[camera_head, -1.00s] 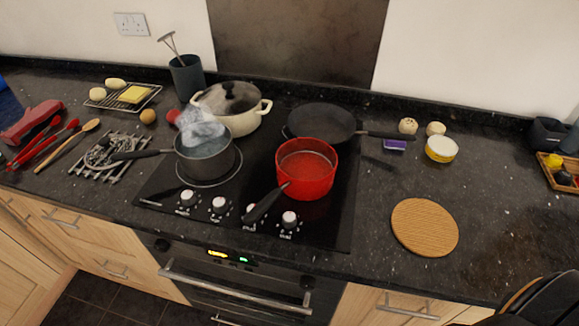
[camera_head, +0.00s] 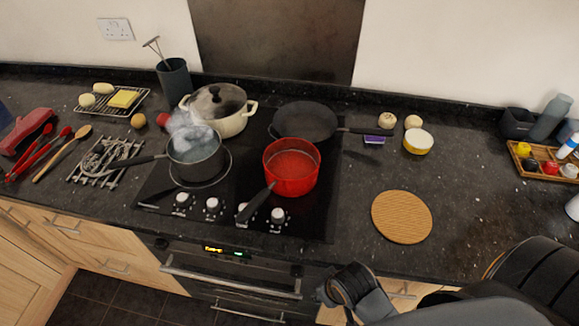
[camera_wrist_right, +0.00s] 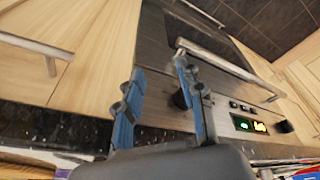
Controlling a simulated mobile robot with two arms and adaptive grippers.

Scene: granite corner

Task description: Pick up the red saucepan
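The red saucepan (camera_head: 291,168) stands on the front right of the black hob in the head view. It holds a red, sauce-like content, and its dark handle (camera_head: 257,203) points toward the front edge, over the control knobs. My right gripper (camera_wrist_right: 158,68) is open and empty in the right wrist view, its two blue-padded fingers apart. That view shows the oven front and wooden doors, not the saucepan. In the head view my right arm reaches in at the lower right, in front of the counter and apart from the saucepan. My left gripper is not in view.
A steaming grey pan (camera_head: 196,155) stands left of the saucepan. A cream pot (camera_head: 222,112) and a black frying pan (camera_head: 305,121) stand behind. A round wooden trivet (camera_head: 402,217) lies to the right with bare counter around it. The oven handle (camera_head: 230,283) juts out below.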

